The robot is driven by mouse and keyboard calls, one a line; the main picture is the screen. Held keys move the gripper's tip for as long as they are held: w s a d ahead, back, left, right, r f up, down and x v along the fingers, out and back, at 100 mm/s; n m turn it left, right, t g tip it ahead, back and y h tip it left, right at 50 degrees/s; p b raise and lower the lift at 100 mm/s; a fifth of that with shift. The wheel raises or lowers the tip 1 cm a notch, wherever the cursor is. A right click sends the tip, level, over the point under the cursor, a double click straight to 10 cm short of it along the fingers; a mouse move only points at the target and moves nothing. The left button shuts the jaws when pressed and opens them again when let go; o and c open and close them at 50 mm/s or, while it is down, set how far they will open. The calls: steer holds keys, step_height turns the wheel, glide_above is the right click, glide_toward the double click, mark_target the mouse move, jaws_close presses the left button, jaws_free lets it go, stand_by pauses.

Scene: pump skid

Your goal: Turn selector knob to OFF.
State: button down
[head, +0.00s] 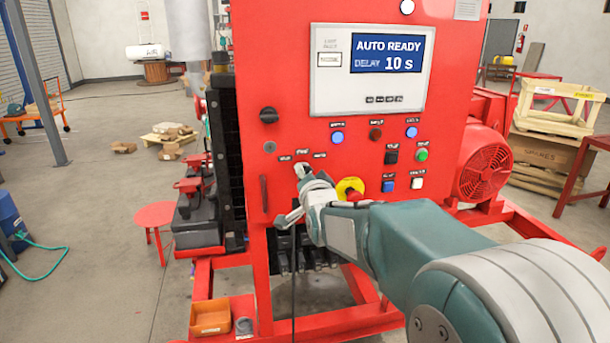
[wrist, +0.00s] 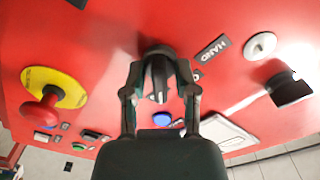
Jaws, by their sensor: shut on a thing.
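The selector knob (wrist: 158,76) is a dark knob with a pale pointer strip on the red panel. In the wrist view it sits between the two fingers of my gripper (wrist: 160,84), which is shut on it. A HAND label (wrist: 213,50) shows to its right there; the other position labels are hidden or too small to read. In the head view my gripper (head: 301,190) is at the panel just below a row of small labels (head: 303,151), and its fingers largely hide the knob. I cannot tell which position the pointer is at.
A yellow-ringed red emergency stop (head: 350,190) is close beside my gripper. A black rotary switch (head: 268,115) is up and left, with several buttons to the right. The screen (head: 387,54) reads AUTO READY, DELAY 10 s. A vertical handle (head: 264,194) is left of my gripper.

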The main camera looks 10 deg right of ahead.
steer(key=n, duration=0.4)
steer(key=shift+n, duration=2.6)
steer(key=c, duration=0.7)
jaws_free()
steer(key=s, duration=1.2)
steer(key=shift+a, duration=0.15)
steer(key=shift+f, duration=0.1)
